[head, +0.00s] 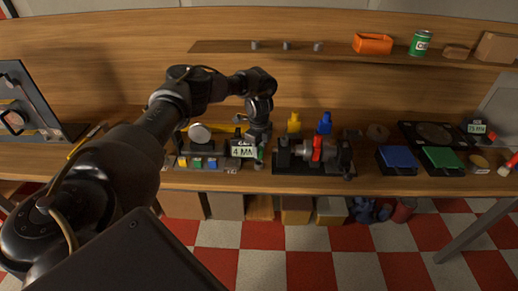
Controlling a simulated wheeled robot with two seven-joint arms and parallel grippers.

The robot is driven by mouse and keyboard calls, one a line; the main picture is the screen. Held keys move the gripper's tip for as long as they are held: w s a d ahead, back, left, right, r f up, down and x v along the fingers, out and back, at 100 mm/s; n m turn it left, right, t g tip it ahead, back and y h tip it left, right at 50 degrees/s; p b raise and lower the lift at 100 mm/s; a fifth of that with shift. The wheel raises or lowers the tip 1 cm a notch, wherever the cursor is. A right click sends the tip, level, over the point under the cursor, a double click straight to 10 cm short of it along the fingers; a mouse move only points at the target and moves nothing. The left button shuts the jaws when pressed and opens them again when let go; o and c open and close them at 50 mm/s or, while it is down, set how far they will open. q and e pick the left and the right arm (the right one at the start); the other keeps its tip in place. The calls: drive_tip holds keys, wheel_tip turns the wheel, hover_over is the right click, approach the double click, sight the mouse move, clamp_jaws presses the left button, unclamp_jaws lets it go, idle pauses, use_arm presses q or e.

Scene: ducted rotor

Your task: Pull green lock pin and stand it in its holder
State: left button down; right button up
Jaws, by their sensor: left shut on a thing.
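My left gripper (259,143) reaches down over the bench from the left, just behind and right of the 4 MM sign. It is shut on a small green piece (260,154), which looks like the green lock pin. Most of the pin is hidden by the fingers and the sign, so I cannot tell whether its tip touches anything. A low rack (203,163) with yellow, blue and green marks stands left of the gripper and may be the holder. A black fixture (312,168) with a grey part and a red piece stands to the right. My right gripper is out of view.
The 4 MM sign (243,152) stands close to the gripper. Yellow (293,123) and blue (325,124) bottles stand behind the fixture. Blue (398,157) and green (441,157) trays lie farther right. A shelf (330,53) runs above the bench.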

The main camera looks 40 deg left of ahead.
use_arm(q)
drive_tip(key=shift+f+b, duration=0.75)
drive_tip(key=shift+f, duration=1)
drive_tip(key=c, duration=1)
unclamp_jaws()
drive_tip(key=shift+c, duration=0.2)
wheel_tip(320, 180, up, 11)
drive_tip(key=shift+f, duration=0.1)
